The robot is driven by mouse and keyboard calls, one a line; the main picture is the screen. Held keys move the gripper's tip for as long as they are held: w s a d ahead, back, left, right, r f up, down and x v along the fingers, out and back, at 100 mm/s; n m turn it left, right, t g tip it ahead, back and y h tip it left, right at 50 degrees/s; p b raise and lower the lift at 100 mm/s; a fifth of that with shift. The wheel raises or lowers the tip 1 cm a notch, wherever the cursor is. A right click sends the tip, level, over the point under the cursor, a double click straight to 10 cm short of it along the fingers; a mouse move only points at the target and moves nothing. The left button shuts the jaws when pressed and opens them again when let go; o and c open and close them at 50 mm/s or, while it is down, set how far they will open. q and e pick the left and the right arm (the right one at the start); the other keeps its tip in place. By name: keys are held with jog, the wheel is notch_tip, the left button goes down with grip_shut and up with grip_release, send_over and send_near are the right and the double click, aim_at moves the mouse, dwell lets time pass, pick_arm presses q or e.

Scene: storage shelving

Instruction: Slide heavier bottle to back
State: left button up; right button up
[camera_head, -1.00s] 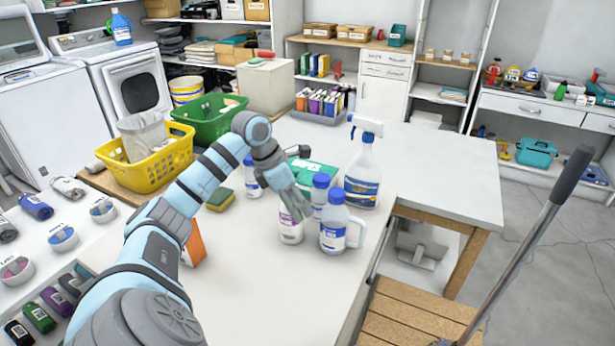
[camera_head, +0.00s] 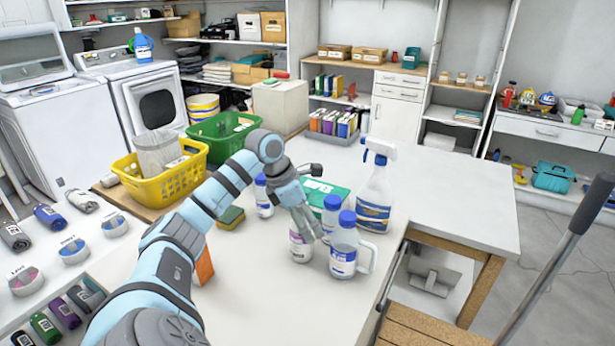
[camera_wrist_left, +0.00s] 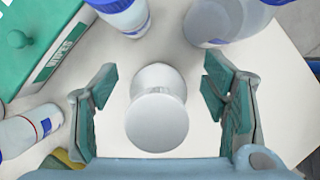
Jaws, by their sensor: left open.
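A white bottle with a purplish label (camera_head: 300,250) stands upright on the white table. My left gripper (camera_head: 303,222) is just above its top, pointing down, and partly hides it. In the left wrist view the bottle (camera_wrist_left: 157,108) sits between the open fingers (camera_wrist_left: 160,85), with a gap on both sides. A blue-capped jug with a handle (camera_head: 343,255) stands right beside it. A blue-capped bottle (camera_head: 331,216) is behind, and a smaller blue-capped bottle (camera_head: 263,200) is to the left. Which bottle is heavier cannot be told. My right gripper is not in view.
A spray bottle (camera_head: 374,205) and a green wipes box (camera_head: 325,190) stand behind the bottles. Yellow (camera_head: 165,187) and green baskets (camera_head: 225,128) are farther back. The table's right part (camera_head: 450,190) is clear.

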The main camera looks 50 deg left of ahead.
pick_arm(q)
jog(key=v, duration=1.2)
